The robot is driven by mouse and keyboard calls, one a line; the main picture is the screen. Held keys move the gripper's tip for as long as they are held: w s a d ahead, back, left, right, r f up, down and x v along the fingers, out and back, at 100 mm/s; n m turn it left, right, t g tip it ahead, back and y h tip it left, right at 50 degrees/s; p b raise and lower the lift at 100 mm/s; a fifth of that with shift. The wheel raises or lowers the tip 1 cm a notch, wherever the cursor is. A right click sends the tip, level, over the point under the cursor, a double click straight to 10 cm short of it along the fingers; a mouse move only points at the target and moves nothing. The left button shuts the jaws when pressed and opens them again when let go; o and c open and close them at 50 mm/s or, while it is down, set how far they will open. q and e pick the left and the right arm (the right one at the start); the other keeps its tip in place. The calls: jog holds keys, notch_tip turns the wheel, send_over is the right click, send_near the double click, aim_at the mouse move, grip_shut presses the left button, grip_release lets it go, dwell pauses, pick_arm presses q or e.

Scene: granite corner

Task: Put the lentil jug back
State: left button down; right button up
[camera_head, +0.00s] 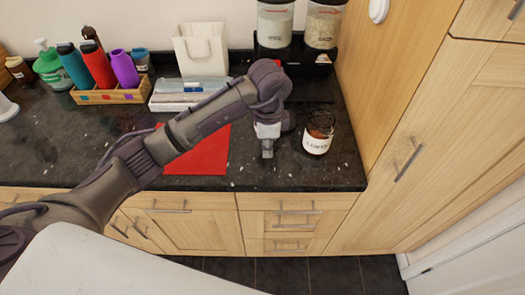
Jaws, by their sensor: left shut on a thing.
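The lentil jug (317,143) is a dark-topped, clear container with a white label reading something like "LENTIL". It stands upright, on or just above the dark counter near its right end; I cannot tell whether it touches the counter. My left gripper (280,138) is at the jug's left side, pointing down, and is shut on it. The exact grip is partly hidden by the gripper itself. My left arm reaches across the counter from the lower left. My right gripper is not in view.
A black stand (292,54) at the back right holds two clear jars of pale contents. A red mat (198,150) lies under my arm. A white bag (201,48), a white tray (165,101) and a wooden crate (112,93) of bottles stand behind. A tall wooden cabinet (420,130) bounds the right.

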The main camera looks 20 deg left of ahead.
aim_at(263, 162)
pick_arm(q)
jog(key=shift+w+a+f+p, duration=0.3)
jog(key=shift+w+a+f, duration=0.55)
jog(key=shift+a+f, duration=0.1)
notch_tip(263, 162, down, 3)
jog(key=shift+f+p, duration=0.1)
jog(key=shift+p, duration=0.6)
jog(key=shift+f, duration=0.2)
jog(key=shift+f, duration=0.1)
jog(key=shift+f, duration=0.15)
jog(key=c, duration=1.2)
grip_release()
